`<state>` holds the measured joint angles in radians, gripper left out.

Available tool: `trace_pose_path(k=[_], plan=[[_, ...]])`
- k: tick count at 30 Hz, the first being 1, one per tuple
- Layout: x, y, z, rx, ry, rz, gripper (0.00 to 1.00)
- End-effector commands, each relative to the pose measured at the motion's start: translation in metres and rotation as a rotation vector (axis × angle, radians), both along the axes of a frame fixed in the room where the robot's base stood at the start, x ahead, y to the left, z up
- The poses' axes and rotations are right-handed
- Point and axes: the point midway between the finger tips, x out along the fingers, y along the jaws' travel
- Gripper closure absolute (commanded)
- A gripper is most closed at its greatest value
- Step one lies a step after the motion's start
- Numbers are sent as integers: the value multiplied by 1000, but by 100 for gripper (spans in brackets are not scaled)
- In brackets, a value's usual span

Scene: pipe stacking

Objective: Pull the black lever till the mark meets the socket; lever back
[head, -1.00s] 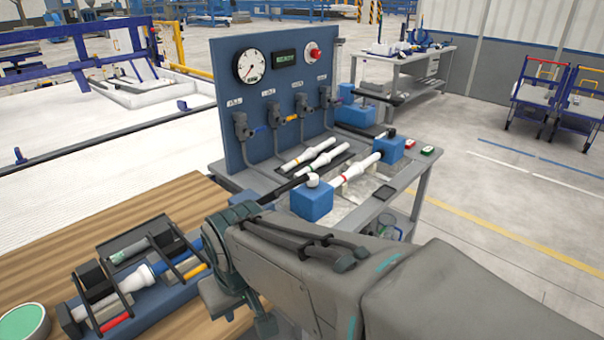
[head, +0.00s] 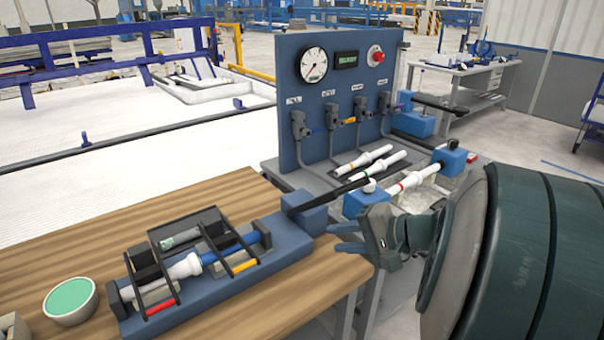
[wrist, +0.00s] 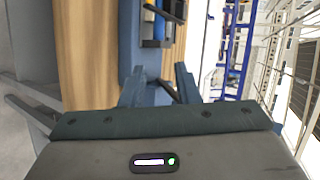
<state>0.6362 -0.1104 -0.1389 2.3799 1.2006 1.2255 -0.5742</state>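The black lever (head: 327,195) rises to the right from a blue block at the right end of the blue fixture (head: 212,312). In the fixture lie a blue pipe (head: 224,258) and a white socket (head: 186,266), apparently in line; the mark is too small to make out. My gripper (head: 344,237) is to the right of and slightly nearer than the lever. In the wrist view my gripper (wrist: 159,86) has its fingers apart, and a dark bar, likely the lever (wrist: 171,91), shows beyond and between them. I see no contact. Part of the fixture (wrist: 150,42) shows at the top.
Black clamp frames with red (head: 160,307) and yellow (head: 244,266) handles stand over the fixture. A green-filled bowl (head: 70,302) is at the left on the wooden bench (head: 215,205). Behind stands a blue gauge panel (head: 330,100) with white pipes (head: 363,157) before it.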

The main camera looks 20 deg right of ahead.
Motion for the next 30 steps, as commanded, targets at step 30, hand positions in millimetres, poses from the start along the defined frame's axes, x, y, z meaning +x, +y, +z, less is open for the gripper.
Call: trace_pose_path(k=[30], plan=[[119, -87, 13, 140, -315, -381, 71]])
